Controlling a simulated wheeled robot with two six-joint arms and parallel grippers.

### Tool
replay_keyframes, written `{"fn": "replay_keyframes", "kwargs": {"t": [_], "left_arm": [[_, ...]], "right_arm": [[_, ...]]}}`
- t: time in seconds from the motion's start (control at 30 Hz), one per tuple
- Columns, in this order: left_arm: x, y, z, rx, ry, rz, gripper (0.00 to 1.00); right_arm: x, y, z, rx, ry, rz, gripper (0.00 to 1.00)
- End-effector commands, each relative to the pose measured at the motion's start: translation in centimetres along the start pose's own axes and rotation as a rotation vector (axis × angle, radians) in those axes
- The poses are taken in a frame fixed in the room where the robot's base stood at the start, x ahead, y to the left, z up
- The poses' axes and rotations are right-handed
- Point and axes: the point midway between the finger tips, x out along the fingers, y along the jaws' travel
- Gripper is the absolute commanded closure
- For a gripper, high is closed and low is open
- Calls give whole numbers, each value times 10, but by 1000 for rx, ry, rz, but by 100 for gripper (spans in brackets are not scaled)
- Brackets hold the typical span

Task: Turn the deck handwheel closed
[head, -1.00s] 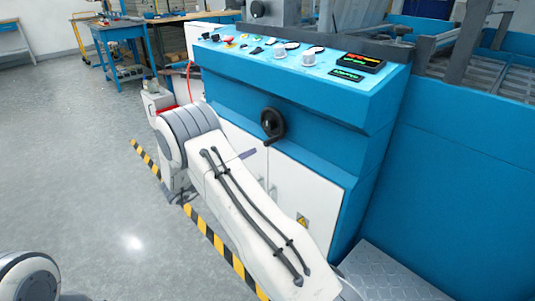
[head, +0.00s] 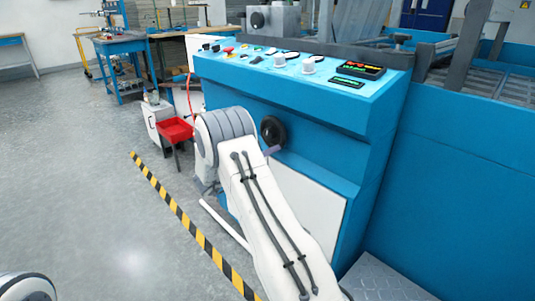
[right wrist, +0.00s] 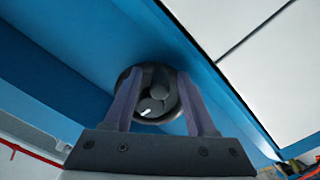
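The black round deck handwheel (head: 273,130) is on the blue front of the machine, below the control panel. In the right wrist view the handwheel (right wrist: 158,95) shows its hub and a light mark, between my right gripper's fingers. My right gripper (right wrist: 160,74) is open, with its two purple fingers apart and overlapping the wheel's left and right edges in the picture. I cannot tell whether they touch the rim. In the head view only a purple finger of the right gripper (head: 272,150) shows just below the wheel; my arm hides the rest. My left gripper is out of view.
The control panel (head: 290,63) with knobs, buttons and lit displays overhangs the wheel. White cabinet doors (head: 315,205) are below it. A red bin (head: 175,130) stands left of my right arm. Yellow-black floor tape (head: 180,212) runs along the machine; open floor lies left.

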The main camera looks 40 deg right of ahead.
Motion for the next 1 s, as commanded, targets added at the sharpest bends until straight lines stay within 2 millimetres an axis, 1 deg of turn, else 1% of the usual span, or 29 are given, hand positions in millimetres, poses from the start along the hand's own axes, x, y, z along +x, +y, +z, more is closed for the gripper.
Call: {"fn": "replay_keyframes", "kwargs": {"t": [0.03,0.07,0.1,0.13,0.37,0.57,0.77,1.0], "left_arm": [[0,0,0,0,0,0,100],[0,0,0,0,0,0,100],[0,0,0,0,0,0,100],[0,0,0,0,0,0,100],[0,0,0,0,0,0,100],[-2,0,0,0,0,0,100],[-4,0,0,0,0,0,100],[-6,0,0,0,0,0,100]], "right_arm": [[0,0,0,0,0,0,62],[0,0,0,0,0,0,73],[0,0,0,0,0,0,89],[0,0,0,0,0,0,100],[-1,0,0,5,0,0,100],[-1,-3,-1,55,0,-1,100],[-1,-10,-3,177,-1,-1,100],[-2,-20,-7,395,-2,-2,100]]}}
